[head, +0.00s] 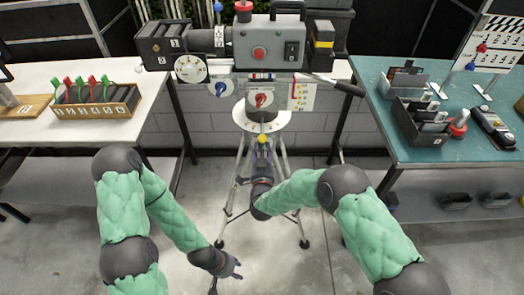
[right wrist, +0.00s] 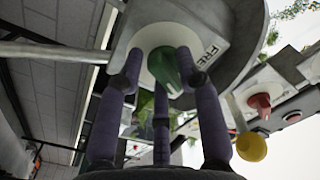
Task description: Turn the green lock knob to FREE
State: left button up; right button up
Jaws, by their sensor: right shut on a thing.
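The green lock knob (right wrist: 164,70) shows in the right wrist view, on a round pale disc under the camera mount. The word FREE (right wrist: 208,53) is printed to the right of the knob. A pale pointer mark on the knob aims down, away from that word. My right gripper (right wrist: 160,62) has its dark purple fingers around the knob and is shut on it. In the head view my right gripper (head: 262,150) is just below the tripod head, and the green knob is hidden there. My left gripper (head: 225,273) is low over the floor, empty, with its fingers spread.
The film camera (head: 262,50) stands on the tripod (head: 235,185). A red knob (head: 260,100) and a yellow knob (right wrist: 251,147) are close to my right gripper. A white table (head: 30,150) is at left, a teal table (head: 385,145) at right.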

jog(key=shift+d+r+n+p, duration=0.15)
jog(key=shift+n+p, duration=0.4)
jog(key=shift+n, duration=2.25)
jog(key=shift+d+r+n+p, duration=0.1)
jog(key=shift+d+n+p, duration=0.3)
jog(key=shift+n, duration=2.4)
jog(key=shift+a, duration=0.15)
jog(key=o, duration=0.9)
jog(key=shift+s, duration=0.1)
jog(key=s, duration=1.1)
jog(key=shift+s, duration=0.4)
